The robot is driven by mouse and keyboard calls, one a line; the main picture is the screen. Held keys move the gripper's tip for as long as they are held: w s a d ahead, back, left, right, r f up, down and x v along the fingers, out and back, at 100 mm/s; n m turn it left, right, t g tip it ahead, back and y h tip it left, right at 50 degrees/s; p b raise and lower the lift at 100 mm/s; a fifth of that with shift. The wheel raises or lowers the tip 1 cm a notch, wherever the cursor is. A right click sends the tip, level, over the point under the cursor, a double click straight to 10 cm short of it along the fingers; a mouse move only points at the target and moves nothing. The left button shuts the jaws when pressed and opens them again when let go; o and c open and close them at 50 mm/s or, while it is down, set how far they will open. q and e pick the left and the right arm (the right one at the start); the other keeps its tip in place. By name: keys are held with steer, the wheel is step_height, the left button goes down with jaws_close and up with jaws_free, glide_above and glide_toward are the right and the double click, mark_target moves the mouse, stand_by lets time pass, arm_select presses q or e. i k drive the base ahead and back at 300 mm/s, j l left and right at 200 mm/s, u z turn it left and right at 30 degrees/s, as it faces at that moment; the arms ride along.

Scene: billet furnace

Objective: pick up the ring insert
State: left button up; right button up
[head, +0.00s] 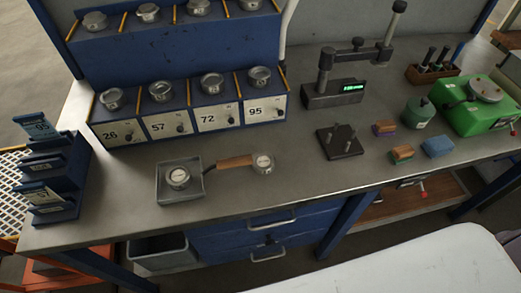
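I cannot tell for certain which piece is the ring insert. Several round metal ring-like pieces sit on top of the numbered blue rack: one above 26 (112,98), one above 57 (161,91), one above 72 (212,83) and one above 95 (259,77). More stand on the upper shelf (95,22). Another round metal piece (178,177) lies in a square grey tray (163,194) at the front of the bench. Neither gripper is in view.
A card holder (62,165) with a 95 card (38,126) stands at the left end. A dark plate with pins (339,141), a measuring stand (334,94), small blocks (402,154) and a green machine (480,112) stand to the right. The bench's front edge is mostly clear.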

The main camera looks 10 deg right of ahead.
mark_target(264, 162)
steer(key=l+z, duration=0.15)
steer(key=z, duration=0.9)
steer(key=k+j+z, duration=0.15)
steer(key=k+j, duration=0.25)
steer(key=k, duration=0.15)
